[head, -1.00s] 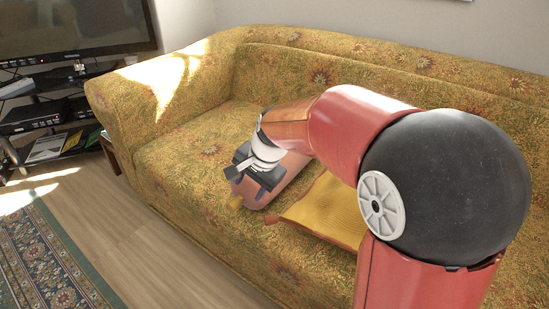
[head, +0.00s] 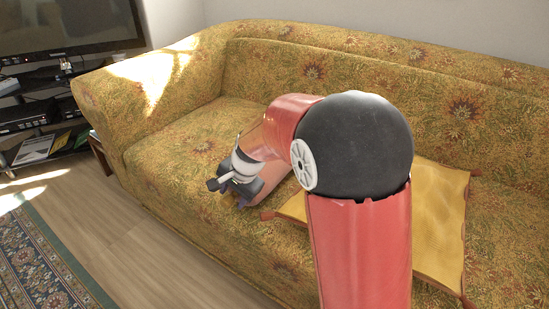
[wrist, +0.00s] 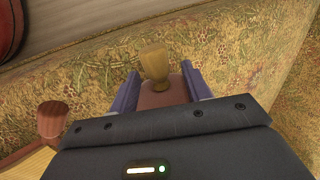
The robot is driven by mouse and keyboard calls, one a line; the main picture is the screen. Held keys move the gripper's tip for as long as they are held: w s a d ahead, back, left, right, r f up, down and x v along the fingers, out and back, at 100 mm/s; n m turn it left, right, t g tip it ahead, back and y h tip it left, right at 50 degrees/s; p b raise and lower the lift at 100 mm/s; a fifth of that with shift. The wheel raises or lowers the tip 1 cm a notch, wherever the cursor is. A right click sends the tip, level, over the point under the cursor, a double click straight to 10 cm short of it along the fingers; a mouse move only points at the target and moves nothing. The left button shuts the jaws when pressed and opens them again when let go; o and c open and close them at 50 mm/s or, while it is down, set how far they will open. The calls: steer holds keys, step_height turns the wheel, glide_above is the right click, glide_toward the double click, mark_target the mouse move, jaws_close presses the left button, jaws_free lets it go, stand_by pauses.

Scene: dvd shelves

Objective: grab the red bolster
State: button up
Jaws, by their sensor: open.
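The red bolster (head: 275,177) lies on the sofa seat, mostly hidden behind my arm in the head view. In the wrist view its reddish end (wrist: 163,94) and tan knob (wrist: 155,63) show between my fingers. My gripper (wrist: 160,86) is open, with one purple finger on each side of the bolster's end. Some bolster surface is hidden under the gripper body, and I cannot tell whether the fingers touch it. In the head view my gripper (head: 240,202) is low over the seat, near its front edge.
A yellow cushion (head: 436,230) with reddish tassels lies on the seat to the right, partly behind my arm. The patterned sofa (head: 180,140) has its armrest at left. Wooden floor (head: 150,245) and a rug (head: 40,260) are in front. A TV stand is at far left.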

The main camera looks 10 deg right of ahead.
jaws_close()
steer(key=shift+r, duration=0.1)
